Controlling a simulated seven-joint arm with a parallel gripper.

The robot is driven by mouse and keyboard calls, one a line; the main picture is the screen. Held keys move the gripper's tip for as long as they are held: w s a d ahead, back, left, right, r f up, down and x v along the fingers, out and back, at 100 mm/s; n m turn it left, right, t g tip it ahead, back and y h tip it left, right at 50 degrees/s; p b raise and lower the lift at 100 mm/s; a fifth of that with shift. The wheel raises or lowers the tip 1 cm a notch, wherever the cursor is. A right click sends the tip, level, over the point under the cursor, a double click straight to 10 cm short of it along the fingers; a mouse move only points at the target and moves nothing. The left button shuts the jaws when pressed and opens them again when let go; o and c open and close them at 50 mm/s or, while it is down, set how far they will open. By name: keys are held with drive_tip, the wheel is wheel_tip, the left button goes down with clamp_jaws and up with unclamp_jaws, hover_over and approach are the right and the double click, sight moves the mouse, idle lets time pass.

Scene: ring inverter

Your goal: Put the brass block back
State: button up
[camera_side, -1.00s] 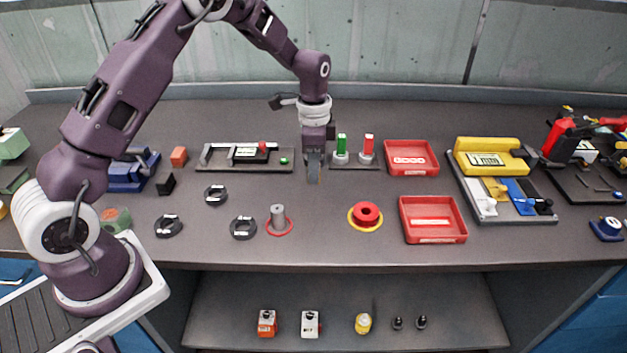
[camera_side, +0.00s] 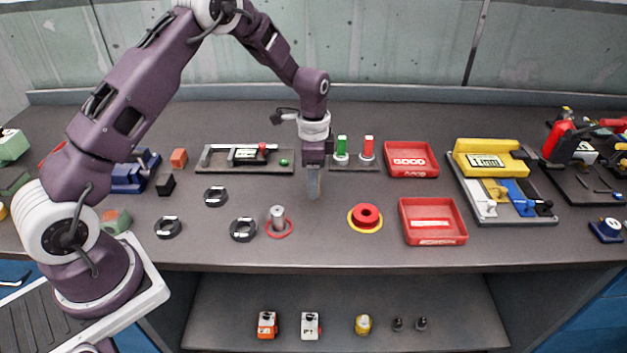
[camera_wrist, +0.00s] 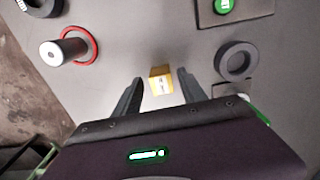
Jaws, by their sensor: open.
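The brass block (camera_wrist: 160,82) is a small yellow-gold block, seen in the wrist view between the two fingers of my gripper (camera_wrist: 159,77). The fingers are apart, one on each side of it, and a gap shows on both sides. I cannot tell how far the fingertips are above or around it. In the side view my gripper (camera_side: 313,190) points straight down low over the bench, right of the grey peg (camera_side: 277,216). The block cannot be made out in that view.
The grey peg stands in a red ring; a red spool (camera_side: 365,216) sits on a yellow disc to the right. Dark rings (camera_side: 243,229) lie at left. A slider board (camera_side: 245,158), red and green posts (camera_side: 341,150) and red trays (camera_side: 432,220) stand nearby.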

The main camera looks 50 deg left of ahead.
drive_tip(key=s+d+r+n+t, duration=0.1)
drive_tip(key=s+r, duration=0.1)
drive_tip(key=r, duration=0.8)
drive_tip(key=s+d+r+n, duration=0.1)
drive_tip(key=s+r, duration=0.2)
drive_tip(key=r, duration=0.6)
drive_tip(key=s+d+r+n+t, duration=0.2)
drive_tip(key=s+r+n, duration=0.1)
drive_tip(key=s+r, duration=0.6)
drive_tip(key=s+d+f+n+t, duration=0.1)
drive_tip(key=s+n, duration=0.1)
drive_tip(key=s, duration=0.6)
drive_tip(key=s+d+f+n+t, duration=0.1)
drive_tip(key=s+n, duration=0.1)
drive_tip(key=s, duration=0.7)
drive_tip(key=shift+s+f+t, duration=0.15)
drive_tip(key=shift+f+t, duration=0.15)
drive_tip(key=shift+f, duration=0.05)
